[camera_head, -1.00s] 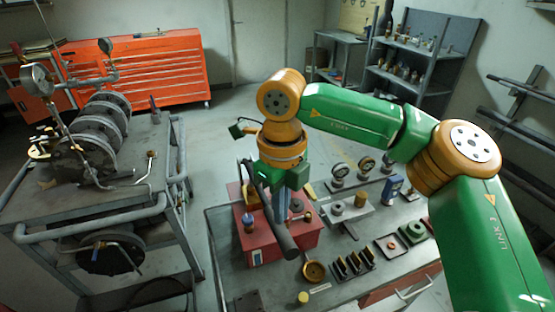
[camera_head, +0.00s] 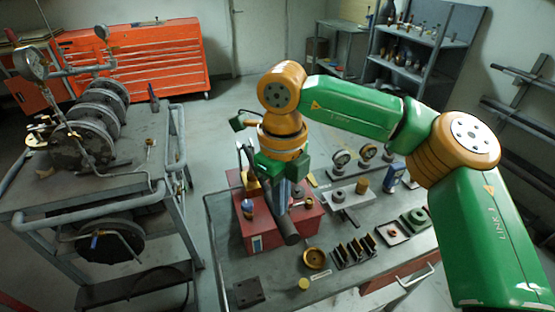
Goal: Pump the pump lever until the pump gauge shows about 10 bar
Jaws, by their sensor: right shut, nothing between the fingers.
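The red pump box (camera_head: 258,238) stands on the near table. A thick dark pump lever (camera_head: 290,234) slopes over it, its round end toward the front of the table. My right gripper (camera_head: 286,200) points down over the pump. Its fingers are shut and empty. It covers the middle of the lever, and I cannot tell whether it touches it. I cannot make out which gauge is the pump gauge, and no dial reading is legible. My left gripper is out of view.
A cart on the left carries flanged pipework and a gauge (camera_head: 33,63). On the table, a brass ring (camera_head: 315,258), a slotted black rack (camera_head: 353,250) and small gauges (camera_head: 341,158) stand right of the pump. The table's front left is mostly clear.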

